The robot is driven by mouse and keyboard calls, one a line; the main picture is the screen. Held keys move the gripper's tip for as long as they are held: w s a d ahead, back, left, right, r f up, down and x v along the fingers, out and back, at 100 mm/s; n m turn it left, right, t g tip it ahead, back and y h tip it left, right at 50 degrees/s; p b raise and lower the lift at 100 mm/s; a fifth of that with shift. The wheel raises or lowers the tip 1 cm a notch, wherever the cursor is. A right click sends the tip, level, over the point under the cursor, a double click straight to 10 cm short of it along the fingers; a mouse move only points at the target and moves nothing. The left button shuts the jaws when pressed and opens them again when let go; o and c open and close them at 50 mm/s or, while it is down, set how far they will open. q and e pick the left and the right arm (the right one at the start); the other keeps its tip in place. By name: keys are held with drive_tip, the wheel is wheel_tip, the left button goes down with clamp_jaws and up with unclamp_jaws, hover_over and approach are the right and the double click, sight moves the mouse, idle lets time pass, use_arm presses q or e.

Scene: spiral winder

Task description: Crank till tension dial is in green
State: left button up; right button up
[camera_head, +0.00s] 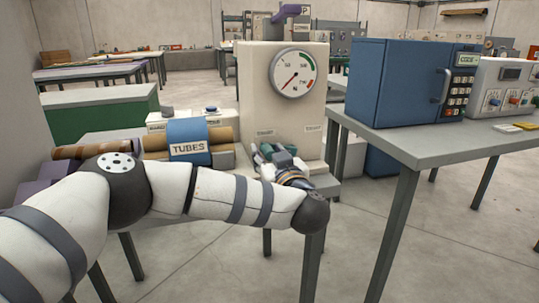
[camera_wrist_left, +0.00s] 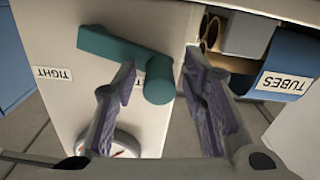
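The cream winder machine (camera_head: 262,95) stands on a grey bench. Its round tension dial (camera_head: 293,73) has a green arc at upper right and a red zone at lower right; the needle points to the lower left, outside the green. The dial also shows, upside down, in the left wrist view (camera_wrist_left: 118,142). A teal crank (camera_wrist_left: 118,47) with a round handle (camera_wrist_left: 159,80) sits on the machine's front, beside the TIGHT label (camera_wrist_left: 52,74). My left gripper (camera_wrist_left: 160,66) is open, its purple-padded fingers on either side of the handle with visible gaps. My right gripper is not in view.
A blue TUBES holder (camera_head: 188,141) with brown tubes is left of the machine. A grey table (camera_head: 430,145) at right carries a blue keypad cabinet (camera_head: 400,85) and a switch panel (camera_head: 503,88). Open floor lies in front.

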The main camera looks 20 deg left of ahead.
use_arm(q)
clamp_jaws()
